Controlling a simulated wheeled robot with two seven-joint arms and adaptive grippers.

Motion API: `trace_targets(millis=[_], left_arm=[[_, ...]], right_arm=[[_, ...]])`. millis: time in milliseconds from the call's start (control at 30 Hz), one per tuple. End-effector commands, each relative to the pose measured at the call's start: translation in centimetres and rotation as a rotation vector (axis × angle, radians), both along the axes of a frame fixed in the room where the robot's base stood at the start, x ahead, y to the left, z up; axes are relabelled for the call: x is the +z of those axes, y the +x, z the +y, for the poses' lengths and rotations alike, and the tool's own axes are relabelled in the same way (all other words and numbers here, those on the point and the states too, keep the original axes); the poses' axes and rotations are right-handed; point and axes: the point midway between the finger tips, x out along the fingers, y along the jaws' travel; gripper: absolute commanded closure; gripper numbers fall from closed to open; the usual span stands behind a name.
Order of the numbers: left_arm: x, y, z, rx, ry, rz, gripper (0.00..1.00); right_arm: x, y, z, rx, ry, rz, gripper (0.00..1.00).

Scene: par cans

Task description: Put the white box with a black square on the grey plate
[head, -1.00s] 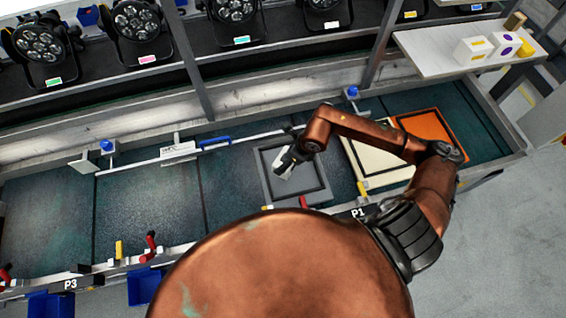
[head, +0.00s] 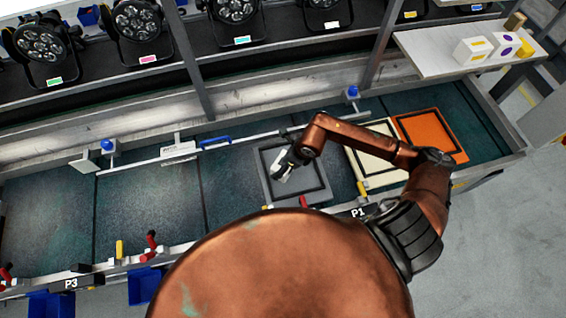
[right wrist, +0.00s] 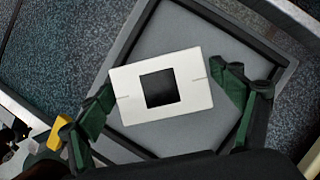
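The white box with a black square (right wrist: 188,104) is between the two fingers of my right gripper (right wrist: 160,88), which press on its opposite ends. Its black square faces the wrist camera. In the head view the box (head: 281,173) is partly hidden by the right gripper (head: 284,165). The box is over the grey plate (right wrist: 215,32), turned at an angle to its raised rim. The plate (head: 312,190) lies on the dark bench in the head view. Whether the box touches the plate cannot be told. My left gripper is not in view.
A cream plate (head: 361,160) and an orange plate (head: 432,134) lie to the right of the grey one. Two white boxes, one with a yellow mark (head: 474,51) and one with a purple mark (head: 505,47), stand on a shelf. Round lamps line the back. The bench left of the grey plate is mostly clear.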

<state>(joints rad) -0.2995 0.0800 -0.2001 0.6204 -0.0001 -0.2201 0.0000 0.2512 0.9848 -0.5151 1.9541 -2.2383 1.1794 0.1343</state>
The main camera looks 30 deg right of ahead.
Motion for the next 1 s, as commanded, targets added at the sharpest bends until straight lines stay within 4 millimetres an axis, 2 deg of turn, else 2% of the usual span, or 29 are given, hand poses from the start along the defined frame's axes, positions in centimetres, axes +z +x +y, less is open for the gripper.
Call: trace_targets(millis=[267, 433, 567, 800, 1000], left_arm=[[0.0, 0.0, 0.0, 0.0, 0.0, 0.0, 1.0], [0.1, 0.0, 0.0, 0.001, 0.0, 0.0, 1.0], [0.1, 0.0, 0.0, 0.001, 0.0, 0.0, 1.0], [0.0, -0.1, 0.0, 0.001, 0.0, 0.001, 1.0], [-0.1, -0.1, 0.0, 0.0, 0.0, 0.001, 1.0]], right_arm=[[0.0, 0.0, 0.0, 0.0, 0.0, 0.0, 0.11], [1.0, -0.2, -0.2, 0.001, -0.001, -0.003, 0.11], [3.0, -1.0, -0.7, 0.001, -0.004, -0.003, 0.11], [7.7, -2.6, -1.7, 0.001, -0.004, -0.003, 0.11], [10.4, -3.6, -2.3, -0.001, -0.002, 0.0, 0.11]])
